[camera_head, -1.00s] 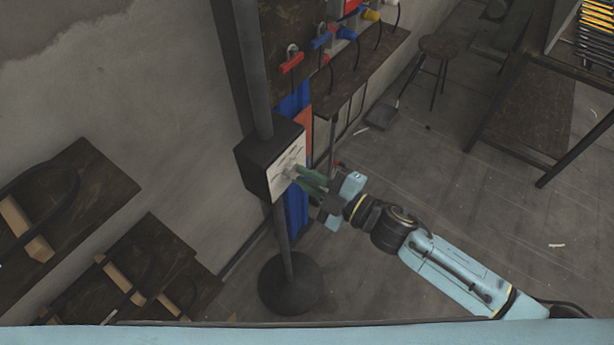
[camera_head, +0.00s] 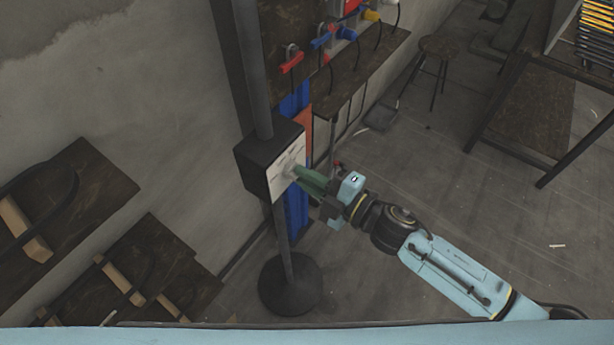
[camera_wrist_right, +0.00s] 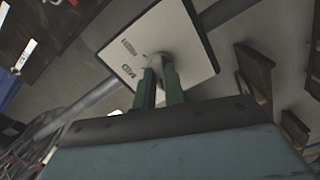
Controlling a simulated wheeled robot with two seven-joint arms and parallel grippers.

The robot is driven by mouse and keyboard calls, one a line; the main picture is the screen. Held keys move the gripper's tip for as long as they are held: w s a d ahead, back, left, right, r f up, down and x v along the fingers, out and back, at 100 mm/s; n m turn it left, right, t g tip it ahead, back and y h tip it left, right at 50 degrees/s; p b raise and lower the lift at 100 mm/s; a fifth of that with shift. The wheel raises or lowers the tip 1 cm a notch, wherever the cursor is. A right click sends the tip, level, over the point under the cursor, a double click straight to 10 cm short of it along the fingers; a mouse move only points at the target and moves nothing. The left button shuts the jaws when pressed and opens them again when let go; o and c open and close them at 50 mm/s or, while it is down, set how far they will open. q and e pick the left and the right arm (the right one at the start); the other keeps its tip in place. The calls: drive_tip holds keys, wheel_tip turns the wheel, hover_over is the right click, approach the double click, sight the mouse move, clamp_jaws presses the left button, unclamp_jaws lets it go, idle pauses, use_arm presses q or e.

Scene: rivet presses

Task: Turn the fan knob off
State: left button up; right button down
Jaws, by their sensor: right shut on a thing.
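The fan's control box (camera_head: 256,167) is black with a white front panel (camera_head: 286,162), mounted on a dark pole that stands on a round base. My right gripper (camera_head: 298,173) reaches it from the right, its green fingers at the panel. In the right wrist view the panel (camera_wrist_right: 188,28) fills the upper middle, with printed marks on its left part. There the right gripper (camera_wrist_right: 160,70) is shut on the pale grey knob (camera_wrist_right: 158,60), which is partly hidden by the fingertips. My left gripper is not in view.
The fan's round black base (camera_head: 290,284) stands on the floor below the box. A wall board with red and blue clamps (camera_head: 291,62) is behind it. A stool (camera_head: 438,48) is at the back. Wooden pieces (camera_head: 70,205) lie at the left.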

drive_tip(key=c, duration=1.5)
unclamp_jaws()
drive_tip(key=b+v, duration=0.1)
drive_tip(key=v, duration=1.2)
drive_tip(key=shift+s+d+b, duration=0.15)
drive_tip(key=shift+s+b, duration=0.05)
drive_tip(key=shift+b, duration=0.1)
